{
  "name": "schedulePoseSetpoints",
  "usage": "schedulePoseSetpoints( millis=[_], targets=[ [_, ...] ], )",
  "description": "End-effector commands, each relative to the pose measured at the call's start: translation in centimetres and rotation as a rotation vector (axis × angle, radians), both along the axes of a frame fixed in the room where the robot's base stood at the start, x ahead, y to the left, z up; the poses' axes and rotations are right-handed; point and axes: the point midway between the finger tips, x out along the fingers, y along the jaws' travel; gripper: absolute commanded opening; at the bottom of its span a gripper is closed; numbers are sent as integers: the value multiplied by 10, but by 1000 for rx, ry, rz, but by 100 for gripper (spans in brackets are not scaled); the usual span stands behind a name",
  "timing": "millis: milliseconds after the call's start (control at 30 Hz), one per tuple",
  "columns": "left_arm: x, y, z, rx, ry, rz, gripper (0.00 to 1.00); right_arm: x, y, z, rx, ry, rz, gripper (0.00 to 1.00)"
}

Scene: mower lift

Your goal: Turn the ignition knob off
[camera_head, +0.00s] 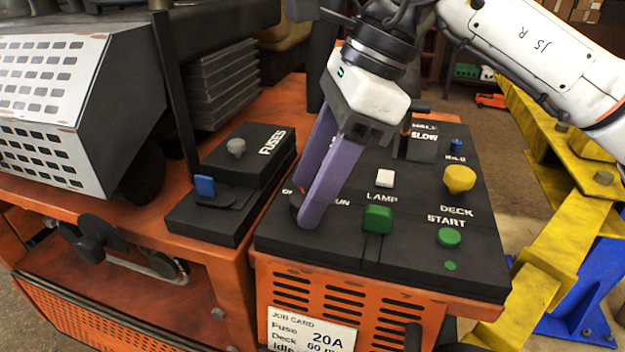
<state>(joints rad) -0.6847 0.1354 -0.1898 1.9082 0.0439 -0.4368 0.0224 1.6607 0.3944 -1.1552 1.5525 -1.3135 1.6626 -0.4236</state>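The ignition knob (295,203) is a small dark knob at the left front of the black control panel (400,262). It is mostly hidden behind my finger, so its pointing direction cannot be read. A partly covered label beside it ends in "UN". My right gripper (304,208) reaches down from above with its two purple fingers at the knob. The fingers stand slightly apart, one at the near side and one behind. I cannot tell whether they press on the knob. My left gripper is not in view.
The panel also bears a white lamp button (385,178), a green rocker (378,218), a yellow deck knob (459,179), a green start button (449,237) and a blue toggle (456,146). A black fuse box (240,165) stands left. Yellow lift beams (545,255) are at right.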

Motion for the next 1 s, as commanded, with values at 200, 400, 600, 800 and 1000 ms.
schedulePoseSetpoints(
  millis=[200, 400, 600, 800, 1000],
  targets=[
    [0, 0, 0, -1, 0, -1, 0, 0, -1, 0, -2, 1, -1, 49],
    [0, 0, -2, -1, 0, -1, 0, 1, -9, 21, 0, -2, -4, 49],
    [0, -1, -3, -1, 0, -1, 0, 3, -24, 60, 0, -1, -3, 49],
    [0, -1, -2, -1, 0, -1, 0, 4, -36, 87, 0, -1, -1, 49],
    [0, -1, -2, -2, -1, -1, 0, 3, -40, 95, -1, 1, 0, 49]
  ],
)
